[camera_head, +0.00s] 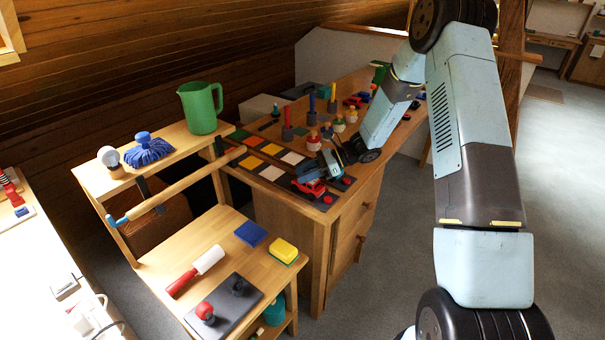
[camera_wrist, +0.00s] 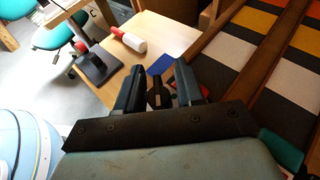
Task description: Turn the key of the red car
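The red car (camera_head: 310,188) sits on a dark pad at the near edge of the wooden bench top, with a small red knob (camera_head: 327,199) beside it. My gripper (camera_head: 316,170) is just above and behind the car, pointing down at it. In the wrist view, the two dark fingers of my gripper (camera_wrist: 159,84) are apart, with a small dark piece (camera_wrist: 160,90) between them. It may be the car's key, but I cannot tell whether the fingers press on it. Most of the car is hidden there; a bit of red shows beside the right finger.
Coloured squares (camera_head: 271,149) lie left of the car, and several pegs and small figures (camera_head: 312,140) stand behind it. A lower wooden table (camera_head: 215,225) at left holds a roller (camera_head: 197,270) and a yellow sponge (camera_head: 284,250). Grey floor is open on the right.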

